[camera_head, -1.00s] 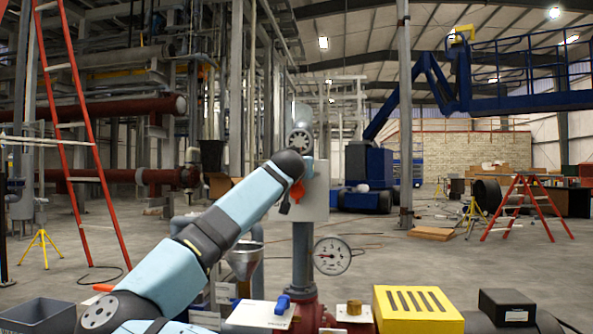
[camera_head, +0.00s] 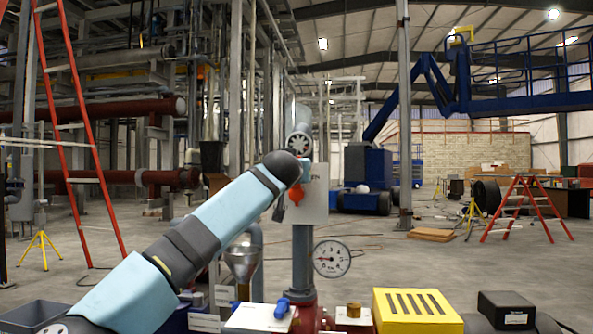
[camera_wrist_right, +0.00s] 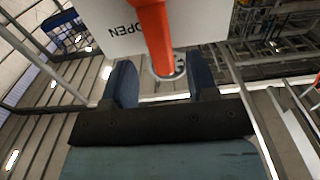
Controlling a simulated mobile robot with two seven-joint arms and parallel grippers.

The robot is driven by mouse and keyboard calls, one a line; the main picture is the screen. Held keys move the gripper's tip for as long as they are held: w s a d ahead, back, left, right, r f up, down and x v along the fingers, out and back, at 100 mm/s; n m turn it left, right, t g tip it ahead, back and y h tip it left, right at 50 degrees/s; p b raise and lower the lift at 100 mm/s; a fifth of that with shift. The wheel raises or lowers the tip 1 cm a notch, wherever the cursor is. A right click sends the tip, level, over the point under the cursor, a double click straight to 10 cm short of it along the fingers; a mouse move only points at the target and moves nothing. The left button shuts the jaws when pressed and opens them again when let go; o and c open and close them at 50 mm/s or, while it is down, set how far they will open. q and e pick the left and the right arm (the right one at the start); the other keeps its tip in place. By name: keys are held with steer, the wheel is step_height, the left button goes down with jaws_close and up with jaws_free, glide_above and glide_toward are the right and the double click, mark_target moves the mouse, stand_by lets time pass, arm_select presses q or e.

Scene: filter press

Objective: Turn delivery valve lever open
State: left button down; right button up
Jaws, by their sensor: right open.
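The red-orange valve lever (camera_head: 296,194) shows in front of a pale plate (camera_head: 316,198) on the upright grey pipe. In the right wrist view the lever (camera_wrist_right: 154,35) reaches down from the top edge, and the plate (camera_wrist_right: 105,20) behind it reads "OPEN", upside down. My right gripper (camera_wrist_right: 158,62) is open, with its two dark blue fingers on either side of the lever's end. Clear space shows between each finger and the lever. In the head view my forearm and wrist hide part of the plate, and the fingers are hard to make out. My left gripper is not in view.
A metal funnel (camera_head: 243,258) is left of the pipe.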

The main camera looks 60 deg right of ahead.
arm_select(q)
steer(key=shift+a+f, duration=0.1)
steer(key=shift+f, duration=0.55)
arm_select(e)
steer(key=v, duration=0.7)
steer(key=shift+a, duration=0.15)
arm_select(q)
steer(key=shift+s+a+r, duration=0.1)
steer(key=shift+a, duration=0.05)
